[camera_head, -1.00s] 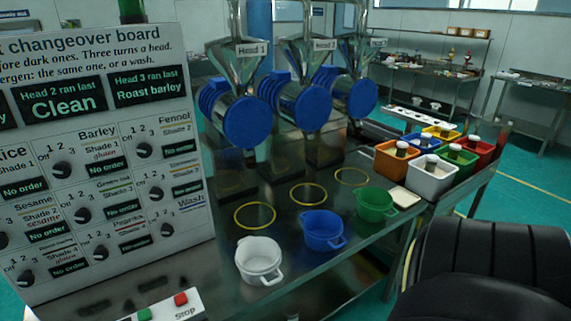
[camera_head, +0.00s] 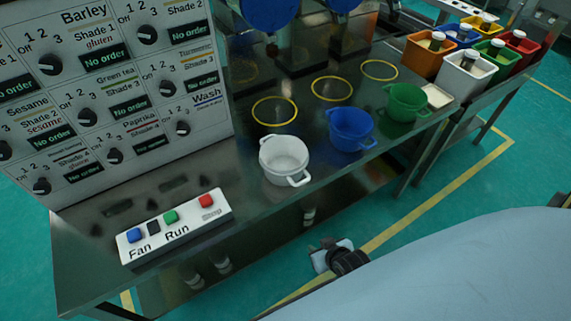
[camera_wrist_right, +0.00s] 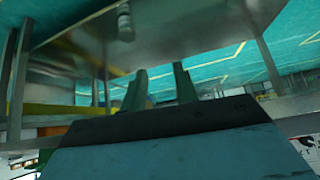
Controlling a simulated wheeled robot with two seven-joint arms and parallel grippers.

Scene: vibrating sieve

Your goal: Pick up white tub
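The white tub (camera_head: 284,160) stands upright on the steel bench, near its front edge, with a handle toward the front right. My right gripper (camera_head: 322,262) is low in front of the bench, below the tub and apart from it. In the right wrist view its two fingers (camera_wrist_right: 160,88) stand apart with nothing between them. The tub cannot be made out in that view. My left gripper is not in view.
A blue tub (camera_head: 351,130) and a green tub (camera_head: 406,103) stand right of the white one. Yellow rings (camera_head: 274,111) mark the bench behind. A button box (camera_head: 175,228) lies front left, beside the control board (camera_head: 110,95). Open floor lies in front.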

